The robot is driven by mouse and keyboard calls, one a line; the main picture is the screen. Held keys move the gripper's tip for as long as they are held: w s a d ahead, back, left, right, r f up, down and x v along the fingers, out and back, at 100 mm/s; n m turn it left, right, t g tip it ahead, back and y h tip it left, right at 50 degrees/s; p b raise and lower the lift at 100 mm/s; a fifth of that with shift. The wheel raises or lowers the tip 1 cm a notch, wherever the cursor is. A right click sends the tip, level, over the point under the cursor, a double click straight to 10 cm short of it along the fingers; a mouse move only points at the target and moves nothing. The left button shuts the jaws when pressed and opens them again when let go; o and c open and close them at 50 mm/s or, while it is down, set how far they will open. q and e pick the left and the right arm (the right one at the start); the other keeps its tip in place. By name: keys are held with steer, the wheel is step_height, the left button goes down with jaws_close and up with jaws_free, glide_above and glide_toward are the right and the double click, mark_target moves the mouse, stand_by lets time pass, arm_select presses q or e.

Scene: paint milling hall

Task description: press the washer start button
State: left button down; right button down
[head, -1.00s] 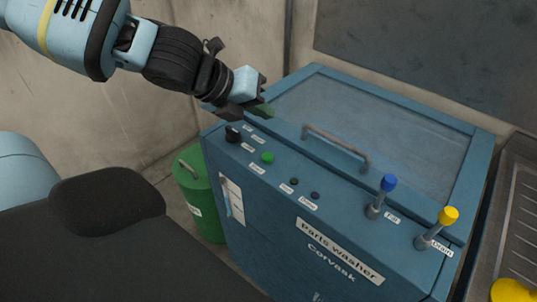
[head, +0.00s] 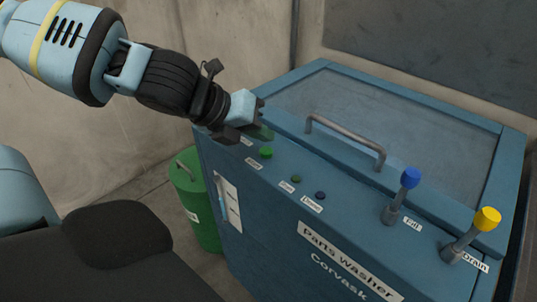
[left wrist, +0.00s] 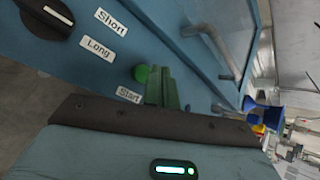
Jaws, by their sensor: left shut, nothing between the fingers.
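The green start button (head: 266,153) stands on the sloped front panel of the blue parts washer (head: 235,262), above its "Start" label. In the left wrist view the round button (left wrist: 141,73) shows just left of my green fingertips. My left gripper (head: 262,133) is shut and empty, tilted down over the panel just behind the button in the head view. Its closed fingers (left wrist: 163,88) also show in the left wrist view. The button and fingertips look apart in the head view. The black knob (left wrist: 47,14) with "Short" and "Long" labels is hidden behind the gripper in the head view.
Right of the button are two small round fittings (head: 296,179), a blue-topped fill lever (head: 410,178) and a yellow-topped drain lever (head: 487,219). A grey lid handle (head: 345,139) rises behind the panel. A green drum (head: 197,205) stands left of the washer.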

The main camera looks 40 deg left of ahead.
arm_select(q)
steer(key=shift+f, duration=0.25)
arm_select(e)
steer(key=shift+f, duration=0.15)
steer(key=shift+s+d+f, duration=0.1)
steer(key=shift+s, duration=0.15)
stand_by(0.6)
stand_by(0.9)
arm_select(q)
steer(key=shift+f, duration=0.4)
arm_select(e)
steer(key=shift+f, duration=0.1)
